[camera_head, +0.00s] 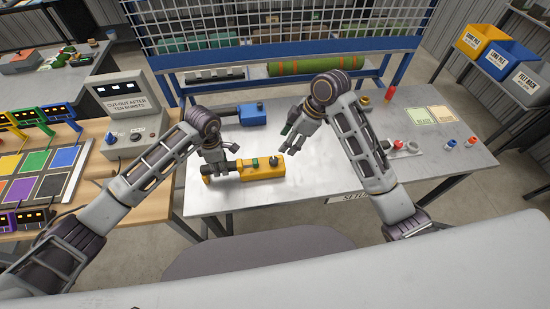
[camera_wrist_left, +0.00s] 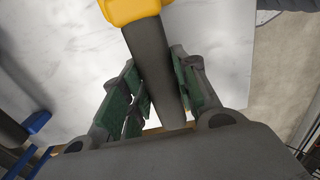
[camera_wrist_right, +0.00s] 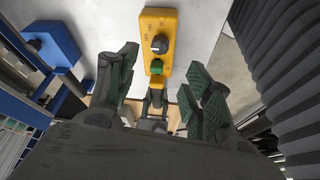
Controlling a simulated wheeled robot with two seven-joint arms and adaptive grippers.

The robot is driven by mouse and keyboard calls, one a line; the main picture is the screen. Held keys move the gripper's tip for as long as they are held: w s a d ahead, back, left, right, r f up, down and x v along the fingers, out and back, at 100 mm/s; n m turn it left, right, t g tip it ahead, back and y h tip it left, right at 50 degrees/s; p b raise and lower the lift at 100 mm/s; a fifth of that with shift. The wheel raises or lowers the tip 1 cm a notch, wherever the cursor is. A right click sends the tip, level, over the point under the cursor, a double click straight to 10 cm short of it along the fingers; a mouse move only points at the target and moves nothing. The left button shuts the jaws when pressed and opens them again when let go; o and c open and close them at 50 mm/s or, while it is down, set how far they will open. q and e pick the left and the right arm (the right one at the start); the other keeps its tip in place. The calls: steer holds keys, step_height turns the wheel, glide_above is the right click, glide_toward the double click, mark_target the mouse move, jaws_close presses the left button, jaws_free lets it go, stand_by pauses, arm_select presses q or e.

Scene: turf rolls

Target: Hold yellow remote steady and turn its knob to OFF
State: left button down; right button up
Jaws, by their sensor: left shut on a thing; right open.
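The yellow remote (camera_head: 262,169) lies on the grey table, with a dark knob and a green button on its top. My left gripper (camera_head: 218,168) is shut on the remote's dark handle (camera_wrist_left: 155,70), at its left end. In the right wrist view the remote (camera_wrist_right: 147,23) shows its dark knob (camera_wrist_right: 160,44) and green button (camera_wrist_right: 157,67). Markings beside the knob are too small to read. My right gripper (camera_wrist_right: 165,85) is open and empty, above and to the right of the remote, apart from it in the head view (camera_head: 292,137).
The grey table (camera_head: 330,180) has free room around the remote. A blue device (camera_head: 251,113) sits behind it. Small red, white and blue items (camera_head: 470,142) lie at the right. A grey box with a sign (camera_head: 130,110) stands on the wooden bench at the left.

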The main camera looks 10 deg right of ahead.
mark_target(274, 160)
arm_select(q)
steer(key=shift+s+f, duration=0.1)
steer(key=shift+f, duration=0.1)
arm_select(e)
steer(key=shift+f, duration=0.1)
steer(key=shift+x, duration=5.9)
steer(key=shift+a, duration=0.1)
steer(key=c, duration=1)
